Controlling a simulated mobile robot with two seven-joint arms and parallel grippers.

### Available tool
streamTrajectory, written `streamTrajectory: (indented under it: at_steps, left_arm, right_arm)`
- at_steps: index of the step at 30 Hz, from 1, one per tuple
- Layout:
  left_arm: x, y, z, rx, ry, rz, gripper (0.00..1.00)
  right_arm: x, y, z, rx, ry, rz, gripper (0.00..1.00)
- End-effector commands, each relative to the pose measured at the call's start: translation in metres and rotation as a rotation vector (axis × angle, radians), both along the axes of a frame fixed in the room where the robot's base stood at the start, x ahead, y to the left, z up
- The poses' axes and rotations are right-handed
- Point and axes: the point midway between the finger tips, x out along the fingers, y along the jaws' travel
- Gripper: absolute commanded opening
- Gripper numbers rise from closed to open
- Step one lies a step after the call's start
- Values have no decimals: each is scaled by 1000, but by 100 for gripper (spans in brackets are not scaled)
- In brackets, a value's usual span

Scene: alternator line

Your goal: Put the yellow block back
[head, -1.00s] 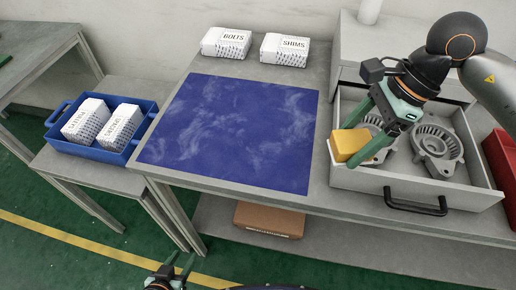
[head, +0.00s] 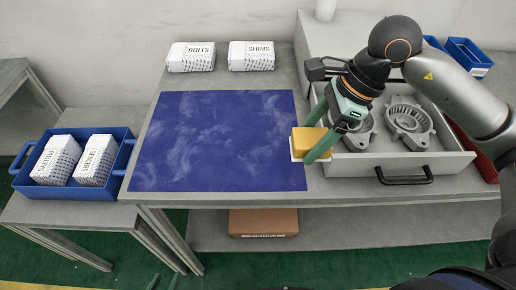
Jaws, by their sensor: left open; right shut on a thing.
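The yellow block (head: 308,140) is between the fingers of my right gripper (head: 322,138), which is shut on it. A pale strip shows along its lower edge. In the head view it overlaps the right edge of the blue mat (head: 215,140) and the front left corner of the open drawer (head: 400,162). I cannot tell its height above them. My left gripper (head: 165,282) shows only as faint fingertips at the bottom edge, apart and empty, low over the floor.
The drawer holds grey ring-shaped castings (head: 408,122). White boxes marked BOLTS (head: 191,57) and SHIMS (head: 251,56) stand behind the mat. A blue crate (head: 122,160) with two white boxes is at left. A cardboard box (head: 263,222) sits below. The mat is clear.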

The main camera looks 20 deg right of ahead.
Motion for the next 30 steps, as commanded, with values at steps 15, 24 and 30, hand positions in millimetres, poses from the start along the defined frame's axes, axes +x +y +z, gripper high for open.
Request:
streamTrajectory:
  at_steps: [15, 24, 30]
  left_arm:
    - [0, 0, 24, -1, 0, -1, 50]
    - [0, 0, 26, -1, 0, -1, 50]
    - [0, 0, 36, -1, 0, -1, 50]
  right_arm:
    - [87, 59, -70, 1, 4, 2, 13]
    - [101, 68, -91, 0, 0, 2, 13]
    - [100, 68, -117, 0, 4, 2, 13]
